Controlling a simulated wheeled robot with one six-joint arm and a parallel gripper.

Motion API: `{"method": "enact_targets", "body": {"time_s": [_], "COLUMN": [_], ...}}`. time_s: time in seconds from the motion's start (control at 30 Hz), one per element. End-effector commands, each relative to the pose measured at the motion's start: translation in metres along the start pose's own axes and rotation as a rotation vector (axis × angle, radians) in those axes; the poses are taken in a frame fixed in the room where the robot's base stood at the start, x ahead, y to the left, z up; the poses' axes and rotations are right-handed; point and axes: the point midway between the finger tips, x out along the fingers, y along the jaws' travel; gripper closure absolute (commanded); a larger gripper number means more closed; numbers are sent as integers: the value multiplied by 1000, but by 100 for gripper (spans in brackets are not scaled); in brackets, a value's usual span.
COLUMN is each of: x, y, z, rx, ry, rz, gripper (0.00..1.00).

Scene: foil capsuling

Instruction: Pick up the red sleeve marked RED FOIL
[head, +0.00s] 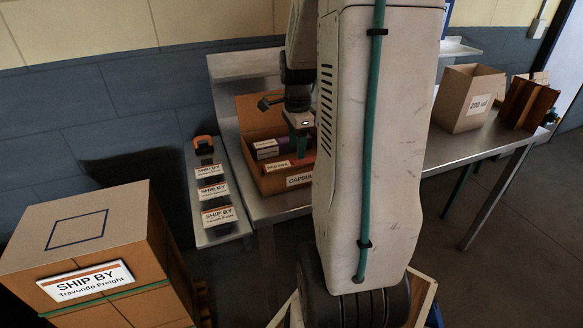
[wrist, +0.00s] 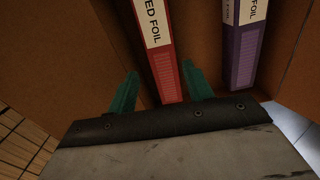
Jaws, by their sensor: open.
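The red sleeve (wrist: 166,72) lies in the capsule box, and its white label reading "ED FOIL" shows in the wrist view. In the head view part of the red sleeve (head: 304,158) and its white label show inside the cardboard box (head: 285,184) marked "CAPSUL". My gripper (wrist: 160,82) is open, with its green fingers apart on either side of the red sleeve's near end. I cannot tell how far above it they are. In the head view my gripper (head: 301,150) is over the box and hides part of its inside.
A purple foil sleeve (wrist: 240,50) lies to the right of the red one, by the box wall. The box stands on a metal table (head: 262,208). A "200 ml" carton (head: 468,98) stands to the right. A "SHIP BY" carton (head: 90,255) is at left.

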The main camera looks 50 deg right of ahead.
Motion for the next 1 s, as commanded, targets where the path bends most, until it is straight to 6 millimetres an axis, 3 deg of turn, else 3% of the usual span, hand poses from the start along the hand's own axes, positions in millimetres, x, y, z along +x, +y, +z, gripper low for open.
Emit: {"method": "enact_targets", "body": {"time_s": [0.5, 0.83, 0.97, 1.0], "x": [67, 75, 74, 74], "y": [-3, -3, -3, -3], "z": [-2, -2, -2, -2], "rx": [3, 2, 2, 2], "ry": [-1, 0, 0, 0], "rz": [5, 1, 1, 1], "gripper": [49, 49, 82, 84]}}
